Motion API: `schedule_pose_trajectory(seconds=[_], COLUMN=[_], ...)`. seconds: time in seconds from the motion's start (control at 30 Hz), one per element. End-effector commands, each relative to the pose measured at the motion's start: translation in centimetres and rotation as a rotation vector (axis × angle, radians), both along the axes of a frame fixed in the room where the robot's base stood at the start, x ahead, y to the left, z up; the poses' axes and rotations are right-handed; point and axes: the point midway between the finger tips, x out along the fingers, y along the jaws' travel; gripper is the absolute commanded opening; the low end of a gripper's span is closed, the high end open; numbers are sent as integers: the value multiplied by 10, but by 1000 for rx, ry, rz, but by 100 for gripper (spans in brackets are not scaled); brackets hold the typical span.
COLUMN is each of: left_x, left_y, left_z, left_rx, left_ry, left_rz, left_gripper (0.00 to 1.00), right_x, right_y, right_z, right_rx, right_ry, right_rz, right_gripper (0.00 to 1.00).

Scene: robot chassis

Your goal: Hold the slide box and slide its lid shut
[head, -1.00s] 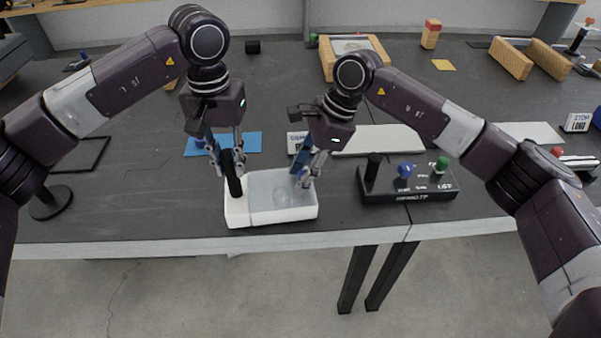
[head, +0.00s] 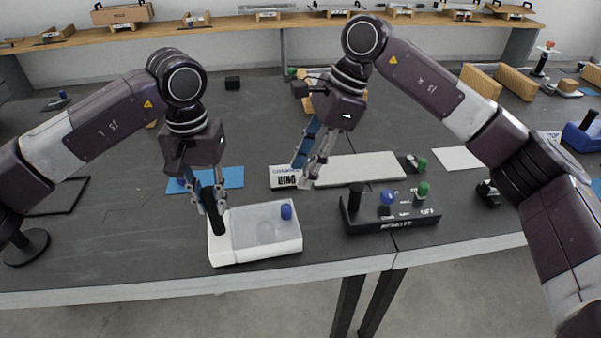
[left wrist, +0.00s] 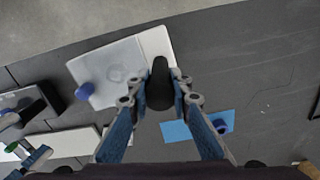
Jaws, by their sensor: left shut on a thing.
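The white slide box (head: 256,255) stands near the table's front edge. Its greyish translucent lid (head: 262,220) covers the middle and right, with a faint round shape showing through. A blue knob (head: 286,211) stands at the lid's right end; it shows at the left in the left wrist view (left wrist: 85,90). My left gripper (head: 212,202) is shut on the black upright handle (head: 218,222) at the box's left end; the left wrist view shows the handle (left wrist: 160,85) between the fingers. My right gripper (head: 303,177) is raised behind the knob, apart from it, open and empty.
A black panel (head: 410,226) with coloured knobs stands close to the box's right. Behind are a blue mat (head: 228,178), a small labelled block (head: 283,178) and a white board (head: 360,168). The table's front edge is just before the box.

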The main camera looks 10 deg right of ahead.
Motion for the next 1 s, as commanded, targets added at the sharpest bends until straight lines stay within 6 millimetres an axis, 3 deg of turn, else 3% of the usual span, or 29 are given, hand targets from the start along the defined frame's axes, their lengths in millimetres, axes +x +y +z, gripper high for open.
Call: schedule_pose_trajectory(seconds=[0.23,0.27,0.43,0.77,1.0], left_x=[0,0,0,0,1], left_y=[0,0,0,0,-1], left_z=[1,1,1,3,39], left_rx=[-1,-1,-1,0,-2], left_ry=[-2,-2,-1,-1,-5], left_rz=[0,0,0,0,1], left_gripper=[0,20,39,39,39], right_x=[0,0,0,0,0], right_y=[0,0,0,0,0], right_z=[0,0,0,-1,-1], right_rx=[0,0,0,0,0], right_ry=[0,0,0,0,0], right_rz=[-1,-1,-1,-1,-1], right_gripper=[35,35,35,35,35])
